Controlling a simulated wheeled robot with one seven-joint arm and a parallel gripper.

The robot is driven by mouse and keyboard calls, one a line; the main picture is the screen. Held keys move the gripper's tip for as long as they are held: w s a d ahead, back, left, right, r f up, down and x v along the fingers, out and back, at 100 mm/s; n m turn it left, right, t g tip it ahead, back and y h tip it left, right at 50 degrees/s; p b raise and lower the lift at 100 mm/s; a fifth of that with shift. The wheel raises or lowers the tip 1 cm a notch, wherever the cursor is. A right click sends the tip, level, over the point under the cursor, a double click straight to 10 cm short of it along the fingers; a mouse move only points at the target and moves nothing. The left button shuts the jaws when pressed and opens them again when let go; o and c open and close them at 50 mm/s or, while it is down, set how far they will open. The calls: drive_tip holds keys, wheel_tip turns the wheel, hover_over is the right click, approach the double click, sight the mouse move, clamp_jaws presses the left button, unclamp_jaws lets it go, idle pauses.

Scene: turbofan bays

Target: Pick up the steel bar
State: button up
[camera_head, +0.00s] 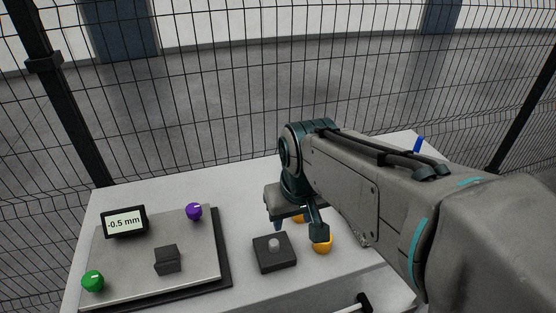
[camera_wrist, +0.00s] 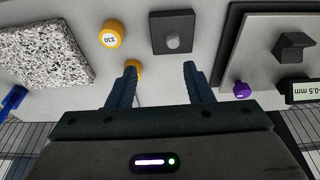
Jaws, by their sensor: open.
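A short light-grey round peg (camera_head: 274,243), which looks like the steel bar, stands upright in a square dark block (camera_head: 261,262) on the white table. In the wrist view the peg (camera_wrist: 173,42) shows end-on in its block (camera_wrist: 160,18), beyond my fingertips and slightly right of the gap's middle. My gripper (camera_wrist: 160,70) is open and empty, its two blue fingers apart. In the head view my gripper (camera_head: 298,230) hangs behind and right of the block, with one finger near it. I cannot tell the bar's length below its top.
A grey plate (camera_head: 128,281) at left carries a dark notched block (camera_head: 167,261), a purple knob (camera_head: 194,211), a green knob (camera_head: 93,281) and a display (camera_head: 124,221) reading -0.5 mm. Two orange cylinders (camera_wrist: 112,33) (camera_wrist: 133,69) and a speckled slab (camera_wrist: 45,53) are nearby. Mesh fencing (camera_head: 200,90) stands behind.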

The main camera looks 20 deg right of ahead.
drive_tip(key=w+d+f+g+b, duration=0.15)
drive_tip(key=w+d, duration=0.45)
drive_tip(key=w, duration=0.7)
drive_tip(key=w+d+f+g+b, duration=0.15)
drive_tip(key=w+d, duration=0.35)
drive_tip(key=w, duration=0.7)
drive_tip(key=f, duration=0.3)
drive_tip(key=f+p, duration=0.1)
drive_tip(key=f, duration=0.5)
drive_tip(key=shift+w+d+f+p, duration=0.1)
drive_tip(key=shift+w+d+p, duration=0.1)
drive_tip(key=shift+w+p, duration=0.1)
drive_tip(key=shift+w+a+f+p, duration=0.1)
drive_tip(key=shift+f+p, duration=0.5)
drive_tip(key=shift+f, duration=2.1)
drive_tip(key=shift+r, duration=0.1)
clamp_jaws()
